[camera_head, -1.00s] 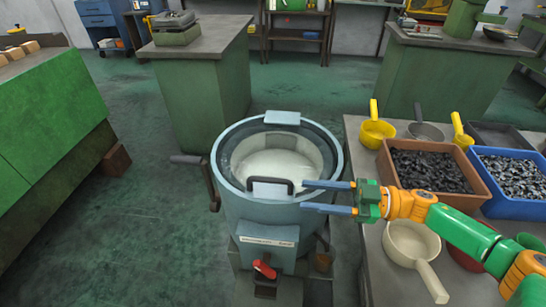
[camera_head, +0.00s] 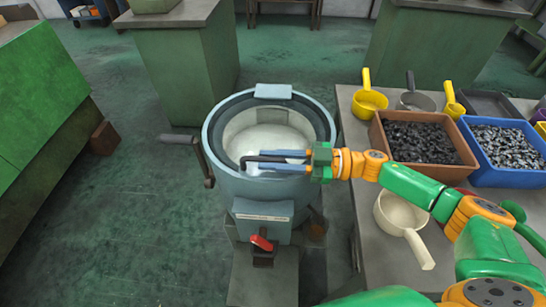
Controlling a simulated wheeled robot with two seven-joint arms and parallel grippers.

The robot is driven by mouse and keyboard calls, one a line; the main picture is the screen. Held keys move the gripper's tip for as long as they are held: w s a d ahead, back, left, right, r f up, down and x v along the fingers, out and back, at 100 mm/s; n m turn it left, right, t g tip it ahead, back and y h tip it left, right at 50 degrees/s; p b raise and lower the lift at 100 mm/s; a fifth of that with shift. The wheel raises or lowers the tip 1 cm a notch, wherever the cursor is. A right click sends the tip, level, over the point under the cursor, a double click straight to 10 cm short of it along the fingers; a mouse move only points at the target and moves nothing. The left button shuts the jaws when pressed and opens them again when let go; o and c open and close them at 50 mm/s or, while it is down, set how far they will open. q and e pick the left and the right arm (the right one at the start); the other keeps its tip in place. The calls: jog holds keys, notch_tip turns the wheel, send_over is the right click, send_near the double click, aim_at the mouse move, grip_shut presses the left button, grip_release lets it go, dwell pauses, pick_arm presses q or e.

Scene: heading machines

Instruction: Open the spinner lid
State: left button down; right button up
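The spinner (camera_head: 268,200) is a round blue-grey drum on a pedestal. Its lid lies down over the top, with a dark ring rim (camera_head: 232,112) and a clear middle showing a pale bowl. A hinge plate (camera_head: 273,91) sits at the back. A dark bar handle (camera_head: 247,160) is at the lid's front. My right gripper (camera_head: 264,160) reaches in from the right, with its blue fingers along the handle, one on each side, and appears shut on it. The fingers hide part of the handle. My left gripper is not in view.
A side lever (camera_head: 198,150) sticks out left of the drum, and a red switch (camera_head: 261,243) is below. On the right, a table holds a brown bin (camera_head: 468,160), a blue bin (camera_head: 535,178), yellow scoops (camera_head: 368,99) and a cream ladle (camera_head: 400,212).

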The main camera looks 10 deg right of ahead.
grip_shut()
dwell(0.6)
jog(key=shift+r, duration=0.1)
dwell(0.5)
jog(key=shift+w+r+p, duration=0.1)
jog(key=shift+r+p, duration=0.15)
jog(key=shift+p, duration=0.1)
jog(key=w+d+r+m+p, duration=0.1)
jog(key=w+r+m+p, duration=0.2)
jog(key=r, duration=0.5)
jog(key=w+d+r+m+p, duration=0.2)
jog(key=w+r+m+p, duration=0.2)
jog(key=r, duration=0.5)
jog(key=shift+w+p, duration=0.4)
jog(key=shift+w, duration=0.55)
